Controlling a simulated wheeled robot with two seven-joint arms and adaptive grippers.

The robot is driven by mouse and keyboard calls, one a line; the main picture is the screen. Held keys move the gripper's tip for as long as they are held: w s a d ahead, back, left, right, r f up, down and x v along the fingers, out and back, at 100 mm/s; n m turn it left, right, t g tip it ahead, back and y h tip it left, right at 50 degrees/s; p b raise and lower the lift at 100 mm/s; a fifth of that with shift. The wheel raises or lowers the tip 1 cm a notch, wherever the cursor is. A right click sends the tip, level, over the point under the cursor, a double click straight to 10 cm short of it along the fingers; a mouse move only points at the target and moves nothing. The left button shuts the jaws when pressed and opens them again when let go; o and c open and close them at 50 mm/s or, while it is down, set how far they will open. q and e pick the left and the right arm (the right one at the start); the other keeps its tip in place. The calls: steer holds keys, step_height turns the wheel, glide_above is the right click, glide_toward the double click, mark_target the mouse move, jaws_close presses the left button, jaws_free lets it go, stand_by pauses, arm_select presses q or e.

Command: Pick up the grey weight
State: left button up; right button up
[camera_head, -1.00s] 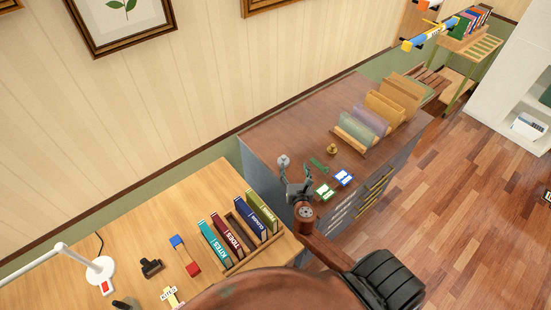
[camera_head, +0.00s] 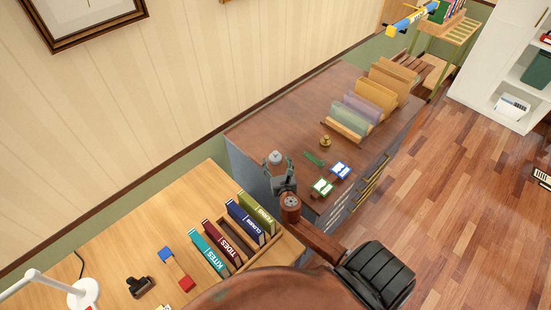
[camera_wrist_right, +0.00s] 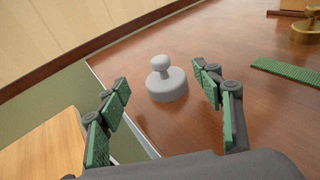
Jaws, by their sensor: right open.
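The grey weight (camera_head: 276,156) stands upright on the left end of the dark brown cabinet top (camera_head: 300,115). In the right wrist view the weight (camera_wrist_right: 166,84) is a round base with a knob on top. My right gripper (camera_head: 280,170) is right at the weight and partly covers it in the head view. In the right wrist view its green-padded fingers (camera_wrist_right: 162,80) are spread wide, one on each side of the weight. The weight appears just beyond the fingertips, and I cannot tell whether anything touches. My left gripper is not in view.
A green strip (camera_head: 314,159), a brass piece (camera_head: 325,141) and green and blue cards (camera_head: 323,187) lie right of the weight. A file rack (camera_head: 346,130) stands further back. The wooden desk (camera_head: 120,245) with a book rack (camera_head: 268,249) adjoins at the left.

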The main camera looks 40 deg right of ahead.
mark_target(276, 156)
steer(key=x, duration=0.4)
steer(key=shift+w+d+f, duration=0.1)
steer(key=shift+d+f, duration=0.05)
steer(key=shift+d, duration=0.1)
steer(key=c, duration=1.6)
jaws_close()
